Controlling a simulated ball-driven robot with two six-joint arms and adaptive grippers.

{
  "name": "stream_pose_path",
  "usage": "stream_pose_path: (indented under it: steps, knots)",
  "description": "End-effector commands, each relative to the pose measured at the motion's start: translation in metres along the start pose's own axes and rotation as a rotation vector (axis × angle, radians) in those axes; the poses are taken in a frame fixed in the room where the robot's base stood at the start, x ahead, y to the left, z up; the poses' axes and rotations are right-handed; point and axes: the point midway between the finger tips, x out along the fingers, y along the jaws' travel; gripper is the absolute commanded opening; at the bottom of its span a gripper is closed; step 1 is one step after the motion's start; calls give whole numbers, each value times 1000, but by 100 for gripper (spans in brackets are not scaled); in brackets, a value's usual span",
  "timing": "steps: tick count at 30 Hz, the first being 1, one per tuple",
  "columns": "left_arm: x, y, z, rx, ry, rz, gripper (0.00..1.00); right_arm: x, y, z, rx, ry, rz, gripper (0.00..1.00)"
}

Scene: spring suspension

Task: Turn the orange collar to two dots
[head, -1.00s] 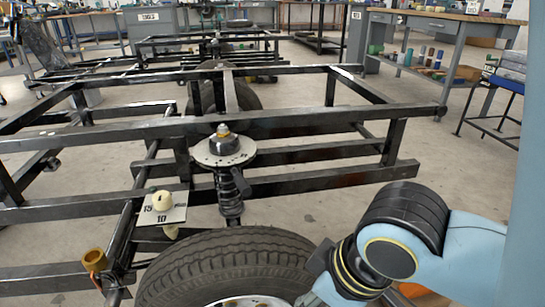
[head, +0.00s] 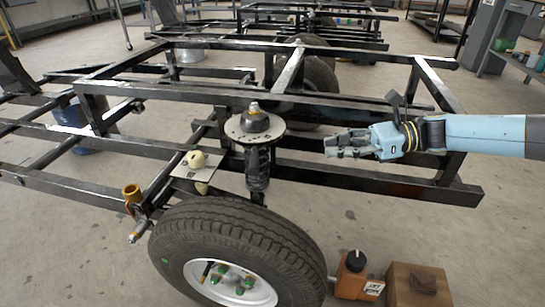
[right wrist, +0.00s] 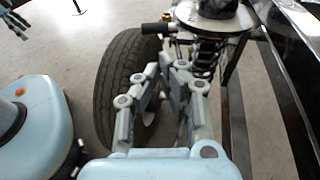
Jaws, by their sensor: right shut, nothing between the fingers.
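The spring strut (head: 257,168) stands behind the tyre under a round top plate (head: 255,128). In the right wrist view the strut (right wrist: 207,52) is beyond my fingers, with the tyre (right wrist: 122,85) to its left. My right gripper (head: 328,145) is shut and empty, to the right of the strut and apart from it.
A numbered plate with a cream knob (head: 196,160) is left of the strut. An orange box with a black knob (head: 354,262) and a brown block (head: 417,286) are on the floor right of the wheel (head: 240,255). Black frame rails (head: 370,180) surround the strut.

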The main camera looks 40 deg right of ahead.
Motion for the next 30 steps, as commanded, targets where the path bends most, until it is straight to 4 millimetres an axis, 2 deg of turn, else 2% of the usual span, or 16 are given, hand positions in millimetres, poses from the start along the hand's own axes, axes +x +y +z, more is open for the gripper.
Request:
stream_pose_path:
  steps: [2,5,7,14,21,30]
  knots:
    - [2,0,2,0,-4,0,88,0,1,0,-29,4,21,0]
    - [4,1,3,0,-7,2,88,10,2,-2,-34,3,26,0]
    - [-8,4,-6,-2,25,9,88,22,2,-2,-33,1,26,0]
    - [-28,10,-20,-1,82,26,88,72,4,-4,-30,1,24,0]
    - [6,10,-29,-8,234,16,88,112,5,-3,-28,2,24,0]
    - [23,10,-34,-9,348,8,88,134,5,0,-28,1,23,0]
